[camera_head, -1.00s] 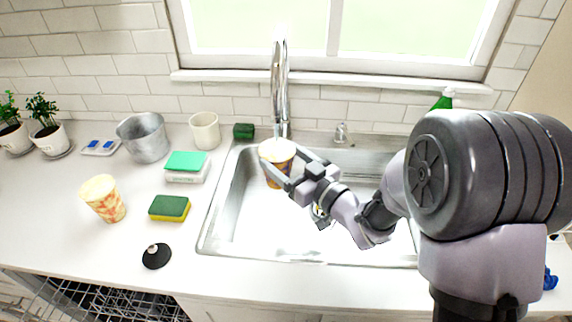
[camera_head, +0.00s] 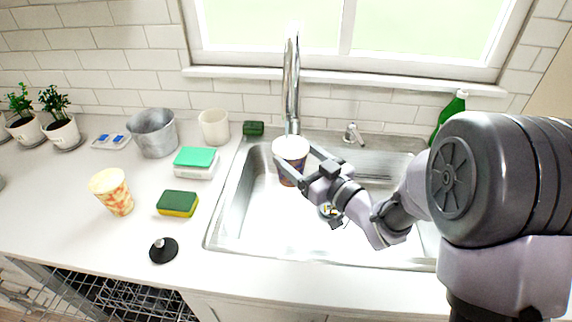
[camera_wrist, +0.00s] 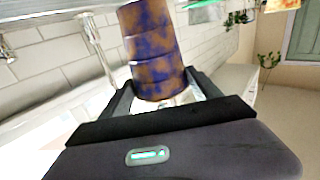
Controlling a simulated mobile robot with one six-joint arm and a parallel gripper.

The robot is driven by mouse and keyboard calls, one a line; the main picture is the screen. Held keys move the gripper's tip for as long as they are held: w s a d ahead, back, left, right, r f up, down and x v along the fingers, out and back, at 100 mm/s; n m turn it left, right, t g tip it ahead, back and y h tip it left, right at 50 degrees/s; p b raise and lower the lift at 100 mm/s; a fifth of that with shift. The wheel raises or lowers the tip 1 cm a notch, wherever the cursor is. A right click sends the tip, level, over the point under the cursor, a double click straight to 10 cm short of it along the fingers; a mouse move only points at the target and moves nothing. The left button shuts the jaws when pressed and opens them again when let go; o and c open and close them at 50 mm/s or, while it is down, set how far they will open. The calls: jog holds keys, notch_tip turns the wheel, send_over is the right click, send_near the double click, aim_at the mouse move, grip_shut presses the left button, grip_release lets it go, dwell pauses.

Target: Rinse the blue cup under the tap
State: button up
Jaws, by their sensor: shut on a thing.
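My gripper (camera_head: 297,163) is shut on a blue cup with orange-brown patches (camera_head: 288,178), its pale open mouth facing up. In the wrist view the cup (camera_wrist: 150,45) sits between the two fingers (camera_wrist: 158,88). The cup is held upright or nearly so over the sink (camera_head: 222,215), just in front of the tap (camera_head: 292,85). The tap's spout end is hard to make out, and I cannot tell if water runs. The fingers hide part of the cup's side.
A yellow-orange patterned cup (camera_head: 116,200), a sponge (camera_head: 177,204), a black-based stopper (camera_head: 163,252), a green-topped box (camera_head: 195,163), a metal bucket (camera_head: 153,135) and a cream cup (camera_head: 214,128) stand left of the sink. A green bottle (camera_head: 450,112) stands behind my arm.

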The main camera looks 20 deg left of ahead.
jog(key=shift+a, duration=0.1)
jog(key=shift+s+a+b, duration=0.15)
jog(key=shift+a+b, duration=0.3)
jog(key=shift+b, duration=0.05)
jog(key=shift+d, duration=0.1)
jog(key=shift+d, duration=0.5)
jog(key=shift+a+b, duration=0.15)
jog(key=shift+b, duration=0.25)
jog(key=shift+a+b, duration=0.3)
jog(key=shift+a, duration=0.2)
